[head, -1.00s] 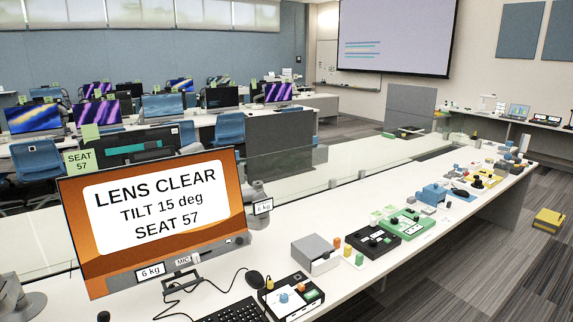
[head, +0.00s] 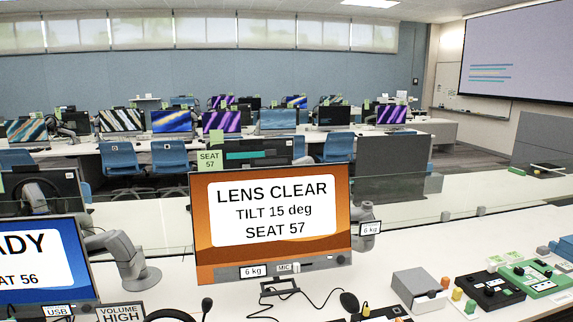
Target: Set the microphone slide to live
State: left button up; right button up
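The orange monitor (head: 202,262) reads LENS CLEAR, TILT 15 deg, SEAT 57 and stands on the white desk, centre of the head view. On its lower bezel is a MIC label (head: 283,267) with a small pale slide (head: 296,267) at its right side. The slide is too small to tell its setting. A 6 kg label (head: 253,271) sits left of the MIC label. A black gooseneck microphone (head: 207,304) stands in front of the monitor, below its left part. Neither of my grippers is in view.
A blue-screen SEAT 56 monitor (head: 35,270) stands left, with a grey jointed arm (head: 125,262) beside it. Right of the orange monitor are a mouse (head: 349,302), a grey box (head: 418,288) and green and black control boxes (head: 530,277). A clear low screen stands behind.

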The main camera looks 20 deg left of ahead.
aim_at(296, 267)
jog(key=k+j+u, duration=0.2)
jog(key=j, duration=0.3)
jog(key=k+j+u, duration=0.2)
jog(key=j, duration=0.3)
jog(key=j+u, duration=0.25)
jog(key=j, duration=0.25)
